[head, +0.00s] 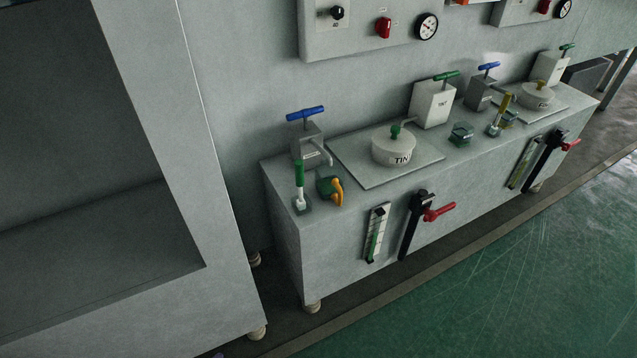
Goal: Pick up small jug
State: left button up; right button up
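I see nothing that I can clearly make out as a small jug. A small dark green piece with an orange curved handle (330,187) sits on the near left end of the bench top, but I cannot tell what it is. Neither of my grippers shows in the head view.
A long grey bench (300,240) stands along the wall, with a lidded pot marked TIN (392,149), taps and levers on top. Red-handled levers (438,212) jut from its front. A grey cabinet (170,140) with an open bay stands left. The green floor (480,290) is clear.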

aim_at(329, 181)
jog(key=z, duration=1.6)
jog(key=i, duration=0.65)
jog(key=u, duration=3.05)
